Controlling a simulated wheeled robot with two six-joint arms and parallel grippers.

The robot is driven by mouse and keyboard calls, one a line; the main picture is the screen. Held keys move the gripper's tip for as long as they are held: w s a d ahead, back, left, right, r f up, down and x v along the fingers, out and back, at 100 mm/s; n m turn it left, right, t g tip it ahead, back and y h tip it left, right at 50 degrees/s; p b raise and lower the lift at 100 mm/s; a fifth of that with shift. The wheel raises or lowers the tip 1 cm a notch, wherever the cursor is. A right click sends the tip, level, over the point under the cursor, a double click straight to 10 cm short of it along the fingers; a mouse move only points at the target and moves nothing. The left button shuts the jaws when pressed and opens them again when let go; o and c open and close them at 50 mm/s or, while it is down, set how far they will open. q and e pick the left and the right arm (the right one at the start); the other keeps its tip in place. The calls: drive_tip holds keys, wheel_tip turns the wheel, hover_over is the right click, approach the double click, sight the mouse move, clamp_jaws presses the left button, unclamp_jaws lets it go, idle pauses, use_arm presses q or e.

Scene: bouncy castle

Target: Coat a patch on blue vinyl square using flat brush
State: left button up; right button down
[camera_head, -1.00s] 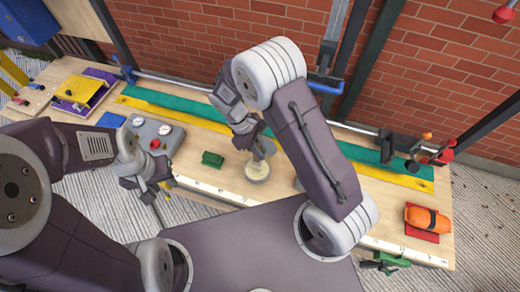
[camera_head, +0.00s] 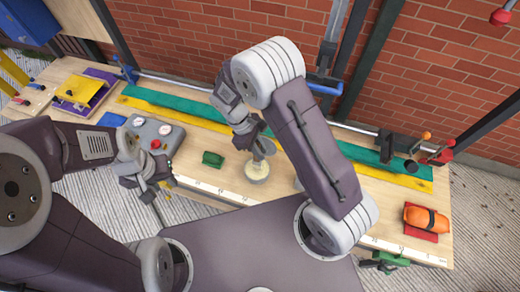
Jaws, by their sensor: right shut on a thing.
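The blue vinyl square (camera_head: 111,119) lies flat on the wooden workbench at the left, beside the grey gauge box. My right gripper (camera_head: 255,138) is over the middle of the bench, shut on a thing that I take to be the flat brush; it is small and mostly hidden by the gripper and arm. A round pot with pale contents (camera_head: 257,171) stands just below it, near the bench's front edge. I cannot tell whether the brush touches the contents. My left gripper (camera_head: 157,188) hangs in front of the bench edge, away from the square; its jaws are unclear.
The gauge box (camera_head: 157,137) stands right of the square. A green block (camera_head: 212,159) lies left of the pot. Green (camera_head: 190,112) and yellow (camera_head: 180,119) strips run along the back. An orange roll (camera_head: 426,217) lies at the right end. A brick wall stands behind.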

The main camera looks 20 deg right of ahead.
wheel_tip(320, 180, up, 7)
drive_tip(key=p, duration=0.6)
drive_tip(key=shift+f, duration=0.15)
